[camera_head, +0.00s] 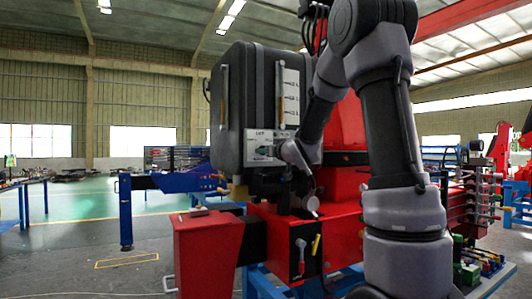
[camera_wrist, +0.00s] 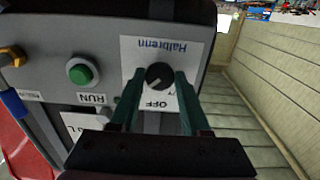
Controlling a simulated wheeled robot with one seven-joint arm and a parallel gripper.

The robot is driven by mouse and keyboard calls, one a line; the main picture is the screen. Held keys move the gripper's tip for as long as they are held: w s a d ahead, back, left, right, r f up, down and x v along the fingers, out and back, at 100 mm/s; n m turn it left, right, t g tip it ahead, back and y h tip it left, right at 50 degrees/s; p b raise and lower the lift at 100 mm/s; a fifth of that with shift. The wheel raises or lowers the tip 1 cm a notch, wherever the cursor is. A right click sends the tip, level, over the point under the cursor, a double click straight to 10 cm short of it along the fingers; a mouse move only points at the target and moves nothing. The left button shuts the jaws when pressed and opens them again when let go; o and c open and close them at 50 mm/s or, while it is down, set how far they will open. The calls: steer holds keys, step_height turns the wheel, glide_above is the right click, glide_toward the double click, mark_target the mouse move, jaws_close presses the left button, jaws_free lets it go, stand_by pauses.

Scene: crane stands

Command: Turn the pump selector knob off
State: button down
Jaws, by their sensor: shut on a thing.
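The pump selector knob (camera_wrist: 159,74) is a small round black knob on a white label plate (camera_wrist: 190,48) in the wrist view. The plate reads "OFF" and "Halbrenn", seen upside down. A pale mark on the knob slants down to the left; I cannot tell its exact setting. My gripper (camera_wrist: 160,82) has one green finger on each side of the knob and is shut on it. In the head view the grey control box (camera_head: 232,112) stands left of my arm, with my wrist at its lower right. The knob is not clear there.
A green button (camera_wrist: 80,72) beside a "RUN" label sits left of the knob on the same panel. A red machine frame (camera_head: 208,250) lies below the box. A blue stand (camera_head: 126,212) is further left, with open floor around it.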

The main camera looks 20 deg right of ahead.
steer(key=shift+n, duration=0.4)
steer(key=shift+d+n, duration=0.1)
steer(key=shift+n, duration=3.9)
steer(key=shift+c, duration=1.9)
jaws_free()
steer(key=s+d, duration=0.2)
steer(key=s, duration=0.8)
steer(key=shift+s, duration=0.3)
